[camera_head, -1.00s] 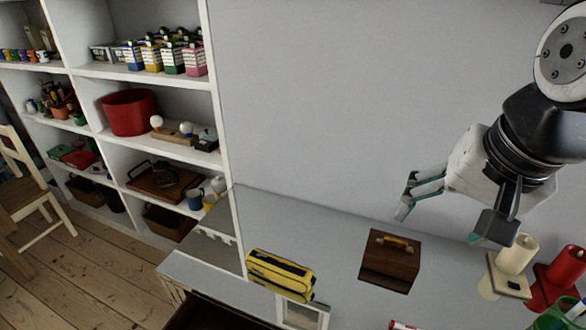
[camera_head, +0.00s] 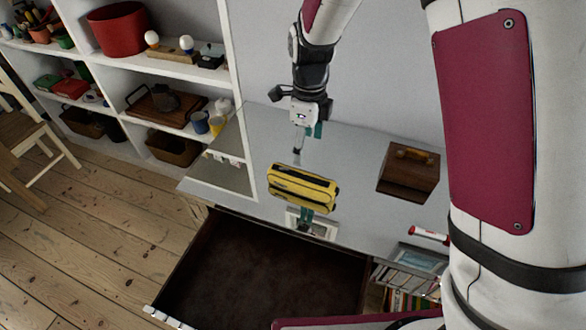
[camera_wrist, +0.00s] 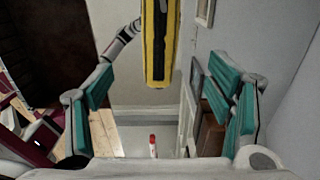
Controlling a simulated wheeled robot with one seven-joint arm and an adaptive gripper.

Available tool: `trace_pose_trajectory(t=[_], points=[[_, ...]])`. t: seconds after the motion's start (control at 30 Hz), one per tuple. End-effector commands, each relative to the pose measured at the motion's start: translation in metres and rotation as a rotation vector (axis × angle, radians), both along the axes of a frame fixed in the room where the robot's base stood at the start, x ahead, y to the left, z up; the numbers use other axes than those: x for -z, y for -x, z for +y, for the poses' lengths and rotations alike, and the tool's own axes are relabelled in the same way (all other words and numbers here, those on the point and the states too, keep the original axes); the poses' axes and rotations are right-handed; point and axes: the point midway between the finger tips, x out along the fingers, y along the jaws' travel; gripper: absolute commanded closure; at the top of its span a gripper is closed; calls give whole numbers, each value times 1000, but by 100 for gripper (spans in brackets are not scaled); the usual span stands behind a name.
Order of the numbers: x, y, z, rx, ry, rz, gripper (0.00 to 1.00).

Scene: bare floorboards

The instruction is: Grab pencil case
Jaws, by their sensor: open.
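The yellow and black pencil case (camera_head: 302,187) lies on the grey desk top, near its front edge. In the wrist view it shows at the top centre (camera_wrist: 158,45), ahead of the gap between my fingers. My gripper (camera_head: 306,145) hangs just behind and above the case in the head view, fingers pointing down. In the wrist view my teal-padded fingers (camera_wrist: 162,88) are spread wide, with nothing held between them. No contact with the case shows.
A dark drawer (camera_head: 262,272) stands open below the desk front. A brown wooden box (camera_head: 408,172) stands right of the case, with a red-and-white tube (camera_head: 429,235) nearer the front. White shelves (camera_head: 226,82) rise at the left.

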Motion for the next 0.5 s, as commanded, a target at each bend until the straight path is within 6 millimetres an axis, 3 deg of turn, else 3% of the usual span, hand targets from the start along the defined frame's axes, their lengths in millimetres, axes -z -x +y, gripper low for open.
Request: trace_pose_trajectory(t=[0.17,0.5], points=[[20,-1,1,33,7,7,26],[79,-1,1,30,6,8,26]])
